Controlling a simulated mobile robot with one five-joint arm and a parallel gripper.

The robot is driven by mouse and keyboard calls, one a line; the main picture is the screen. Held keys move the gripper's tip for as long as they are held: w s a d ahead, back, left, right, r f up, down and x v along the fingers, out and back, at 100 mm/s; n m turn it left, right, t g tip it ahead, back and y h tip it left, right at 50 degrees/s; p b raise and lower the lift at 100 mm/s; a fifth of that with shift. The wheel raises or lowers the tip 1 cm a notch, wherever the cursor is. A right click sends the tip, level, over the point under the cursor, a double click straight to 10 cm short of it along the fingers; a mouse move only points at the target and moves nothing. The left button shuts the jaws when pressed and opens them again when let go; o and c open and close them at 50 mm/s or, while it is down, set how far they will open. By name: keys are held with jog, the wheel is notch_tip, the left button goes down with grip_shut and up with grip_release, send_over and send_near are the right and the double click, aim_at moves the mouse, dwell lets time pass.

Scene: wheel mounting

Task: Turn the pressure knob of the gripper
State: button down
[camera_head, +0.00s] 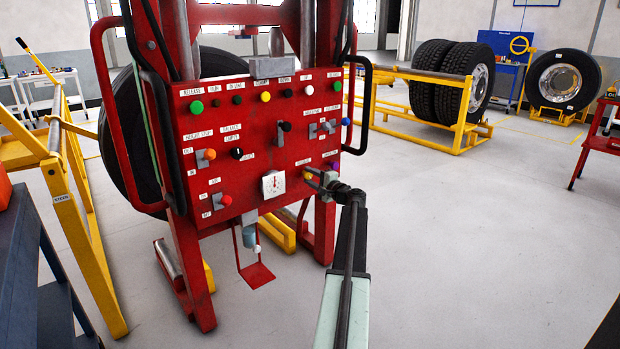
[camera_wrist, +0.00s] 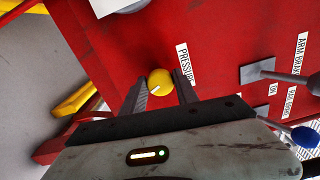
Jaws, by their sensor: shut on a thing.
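The red control panel (camera_head: 225,150) stands upright in front of me, with several buttons, knobs and levers. The yellow pressure knob (camera_wrist: 159,82) sits on the panel beside a label reading "PRESSURE" and shows a white mark; it also shows low on the right of the panel in the head view (camera_head: 308,176). My gripper (camera_wrist: 160,86) is at the panel, shut on the yellow knob with one finger on each side of it. In the head view, my gripper (camera_head: 318,181) reaches the panel's lower right and partly hides the knob.
A white gauge (camera_head: 272,184) is left of the knob, and a purple knob (camera_head: 333,166) is close on the right. A lever (camera_wrist: 285,76) and a blue knob (camera_wrist: 304,137) lie near my gripper. The floor (camera_head: 450,240) on the right is clear.

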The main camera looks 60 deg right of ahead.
jog(key=shift+m, duration=0.5)
jog(key=c, duration=0.9)
grip_release()
jog(key=shift+c, duration=0.2)
jog(key=v, duration=0.8)
jog(key=shift+d, duration=0.1)
